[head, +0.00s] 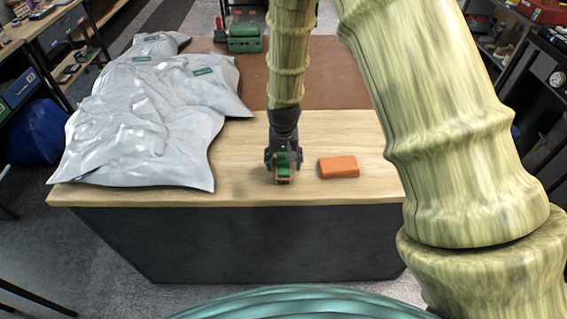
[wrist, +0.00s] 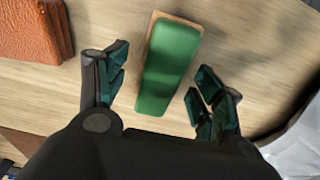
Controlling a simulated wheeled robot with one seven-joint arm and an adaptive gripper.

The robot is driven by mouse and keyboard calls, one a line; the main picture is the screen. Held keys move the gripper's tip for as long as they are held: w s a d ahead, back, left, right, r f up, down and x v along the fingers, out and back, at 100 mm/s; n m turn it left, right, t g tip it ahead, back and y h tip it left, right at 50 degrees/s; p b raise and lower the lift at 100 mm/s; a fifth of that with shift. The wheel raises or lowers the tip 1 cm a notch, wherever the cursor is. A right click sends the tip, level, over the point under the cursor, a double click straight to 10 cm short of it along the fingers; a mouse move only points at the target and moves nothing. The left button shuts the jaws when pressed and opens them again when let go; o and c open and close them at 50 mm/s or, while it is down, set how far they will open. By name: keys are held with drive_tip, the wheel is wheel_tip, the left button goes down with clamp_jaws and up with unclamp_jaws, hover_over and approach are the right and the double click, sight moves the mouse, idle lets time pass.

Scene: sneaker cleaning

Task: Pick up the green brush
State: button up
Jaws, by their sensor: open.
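The green brush (wrist: 168,68) lies on the wooden tabletop (wrist: 270,40), with a tan edge showing along its far end and side. In the wrist view it is between the two open fingers of my gripper (wrist: 158,95), with a gap on each side. In the head view my gripper (head: 283,160) points down over the brush (head: 283,172) near the table's front edge and partly hides it. The fingers are not closed on the brush.
An orange-brown block (head: 338,166) lies just right of the brush; it also shows in the wrist view (wrist: 32,28). A green box (head: 243,38) stands at the back on a brown mat (head: 345,75).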

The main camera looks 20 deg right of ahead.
drive_tip(key=shift+w+f, duration=0.15)
drive_tip(key=shift+f, duration=0.25)
drive_tip(key=shift+c, duration=0.2)
drive_tip(key=c, duration=1.2)
drive_tip(key=shift+r, duration=0.15)
